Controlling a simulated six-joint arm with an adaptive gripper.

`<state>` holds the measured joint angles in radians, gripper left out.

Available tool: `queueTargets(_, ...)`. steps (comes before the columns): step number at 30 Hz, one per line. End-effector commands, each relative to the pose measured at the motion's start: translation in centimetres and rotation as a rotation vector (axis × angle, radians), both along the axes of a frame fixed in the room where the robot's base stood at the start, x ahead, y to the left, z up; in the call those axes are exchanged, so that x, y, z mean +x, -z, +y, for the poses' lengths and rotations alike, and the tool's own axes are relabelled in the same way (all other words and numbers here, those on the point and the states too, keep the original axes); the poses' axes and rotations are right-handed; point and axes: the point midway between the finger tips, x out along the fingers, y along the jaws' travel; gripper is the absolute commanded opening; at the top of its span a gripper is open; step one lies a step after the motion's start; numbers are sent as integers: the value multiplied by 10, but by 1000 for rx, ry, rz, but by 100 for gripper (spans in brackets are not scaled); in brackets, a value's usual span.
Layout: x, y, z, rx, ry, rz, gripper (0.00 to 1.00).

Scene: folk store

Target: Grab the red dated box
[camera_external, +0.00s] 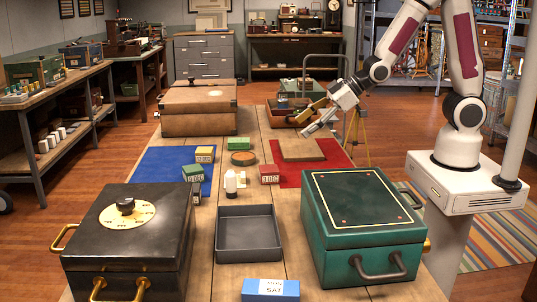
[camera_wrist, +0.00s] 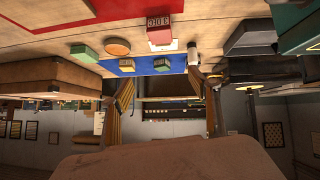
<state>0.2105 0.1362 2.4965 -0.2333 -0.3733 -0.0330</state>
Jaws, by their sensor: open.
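The red dated box (camera_external: 269,174) is a small red block marked "3 DEC" near the left edge of the red mat (camera_external: 313,178). It also shows in the wrist view (camera_wrist: 159,36), upside down, near the top and ahead of my fingers. My gripper (camera_external: 306,120) is open and empty, raised above the far part of the red mat, behind and to the right of the box. Its two spread fingers also show in the wrist view (camera_wrist: 163,80), apart from the box.
A tan board (camera_external: 302,150) lies on the red mat. Yellow and green dated blocks stand by the blue mat (camera_external: 155,167). A white bottle (camera_external: 231,184) is left of the red box. A grey tray (camera_external: 248,236), black case (camera_external: 130,235) and green case (camera_external: 362,215) are nearer.

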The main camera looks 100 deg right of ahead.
Motion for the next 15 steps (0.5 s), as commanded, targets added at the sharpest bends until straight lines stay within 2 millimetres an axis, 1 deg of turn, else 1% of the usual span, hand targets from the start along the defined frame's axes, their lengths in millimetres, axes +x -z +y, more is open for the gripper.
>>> queueTargets(1,4,9,-2,3,-2,-5,61)
queueTargets(9,24,40,-7,19,-29,-70,61)
queueTargets(15,34,64,-9,40,-45,-121,61)
